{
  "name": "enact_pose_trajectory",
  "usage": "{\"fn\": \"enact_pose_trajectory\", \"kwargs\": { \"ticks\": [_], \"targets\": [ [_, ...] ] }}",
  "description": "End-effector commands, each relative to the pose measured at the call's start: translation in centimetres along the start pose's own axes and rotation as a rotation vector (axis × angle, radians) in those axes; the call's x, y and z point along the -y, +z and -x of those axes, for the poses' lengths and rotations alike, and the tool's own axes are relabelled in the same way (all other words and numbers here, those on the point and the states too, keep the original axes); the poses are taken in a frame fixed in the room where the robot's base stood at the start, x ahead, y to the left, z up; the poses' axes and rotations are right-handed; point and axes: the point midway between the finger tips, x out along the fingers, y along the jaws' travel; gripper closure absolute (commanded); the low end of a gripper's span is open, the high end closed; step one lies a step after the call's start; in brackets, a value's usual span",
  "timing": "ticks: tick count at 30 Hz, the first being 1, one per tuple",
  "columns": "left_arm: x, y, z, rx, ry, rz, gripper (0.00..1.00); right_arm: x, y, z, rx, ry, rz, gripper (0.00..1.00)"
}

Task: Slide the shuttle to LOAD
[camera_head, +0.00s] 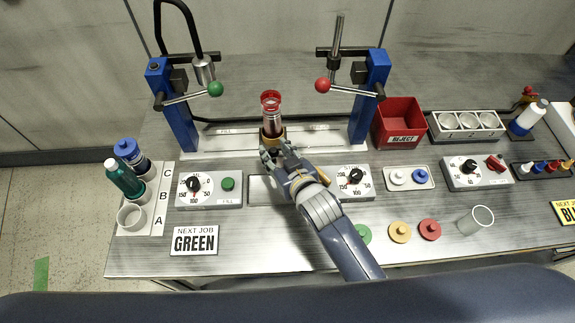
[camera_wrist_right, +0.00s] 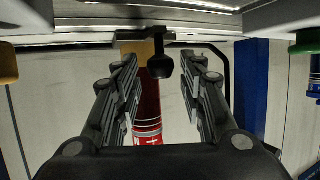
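The shuttle is a gold holder (camera_head: 272,132) on the pale rail (camera_head: 215,142) between two blue posts, about midway along. A dark bottle with a red ring top (camera_head: 270,99) stands in it. In the wrist view, gold shows behind a dark knob (camera_wrist_right: 160,66), and the dark red bottle (camera_wrist_right: 149,100) appears upside down. My right gripper (camera_head: 274,151) is in front of the shuttle. In the wrist view its two fingers (camera_wrist_right: 160,88) are apart, on either side of the knob, with gaps to it. Rail labels are too small to read surely. My left gripper is out of view.
A green-knobbed lever (camera_head: 215,89) and a red-knobbed lever (camera_head: 323,86) reach inward from the posts. Dial boxes (camera_head: 195,186) (camera_head: 357,178) stand in front of the rail. A red reject bin (camera_head: 400,120) is to the right.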

Motion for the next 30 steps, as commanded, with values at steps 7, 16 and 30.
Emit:
{"fn": "enact_pose_trajectory", "kwargs": {
  "ticks": [7,16,30],
  "targets": [
    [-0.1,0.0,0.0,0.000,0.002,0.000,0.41,0.0,0.1,4.8,0.003,-0.001,-0.001,0.62],
    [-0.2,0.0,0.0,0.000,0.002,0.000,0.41,0.0,0.1,9.1,0.003,0.000,-0.001,0.62],
    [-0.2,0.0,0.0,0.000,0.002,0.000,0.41,0.0,0.0,9.9,0.002,0.000,-0.001,0.62]
  ]
}}
